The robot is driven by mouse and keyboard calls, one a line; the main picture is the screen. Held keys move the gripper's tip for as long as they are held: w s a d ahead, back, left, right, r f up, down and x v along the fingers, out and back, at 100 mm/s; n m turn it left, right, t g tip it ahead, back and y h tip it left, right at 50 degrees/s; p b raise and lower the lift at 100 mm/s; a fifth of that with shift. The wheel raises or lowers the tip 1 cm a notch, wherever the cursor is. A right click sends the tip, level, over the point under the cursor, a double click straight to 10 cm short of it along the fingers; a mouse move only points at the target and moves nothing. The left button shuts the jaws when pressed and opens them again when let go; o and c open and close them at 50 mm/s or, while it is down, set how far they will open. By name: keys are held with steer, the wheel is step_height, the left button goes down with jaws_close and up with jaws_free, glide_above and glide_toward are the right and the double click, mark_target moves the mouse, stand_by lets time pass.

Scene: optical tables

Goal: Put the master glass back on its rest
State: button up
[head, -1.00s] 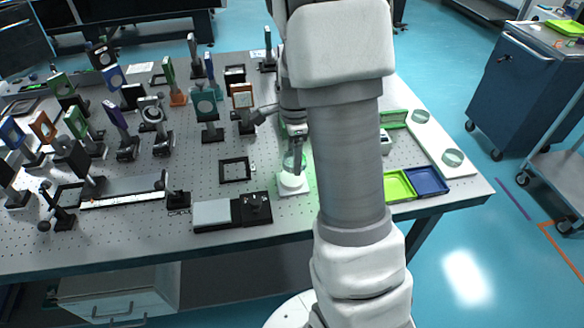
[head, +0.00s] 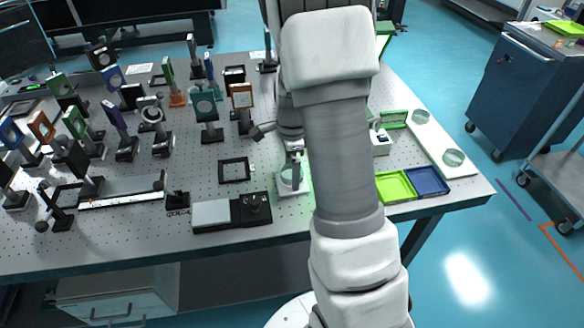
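My gripper (head: 294,178) points down at the front middle of the optical table, just left of my arm's pale column. A round, greenish clear glass (head: 287,178), which looks like the master glass, is at its fingertips. The glass is low over a small white square rest (head: 283,192) and seems to be at or on it; I cannot tell if they touch. The fingers are too small and too close to the glass to show whether they grip it. Part of the rest is hidden behind the gripper.
A black stage with a grey plate (head: 211,213) and a square black frame (head: 234,170) lie left of the gripper. Several mounted optics crowd the left. Green (head: 395,187) and blue (head: 427,181) trays and a white strip with two discs (head: 453,157) are right.

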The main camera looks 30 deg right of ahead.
step_height(320, 180, up, 12)
steer(key=r+p, duration=0.1)
steer(key=p, duration=0.1)
steer(key=s+a+r+n+t, duration=0.2)
steer(key=s+a+r+n, duration=0.4)
steer(key=s+n, duration=0.3)
steer(key=s+a+r+n+t, duration=0.3)
steer(key=s+a+r+n, duration=0.3)
steer(key=s+n, duration=0.3)
steer(key=n, duration=0.3)
steer(key=shift+s+a+t, duration=0.2)
steer(key=shift+s+t, duration=0.1)
steer(key=shift+r, duration=0.1)
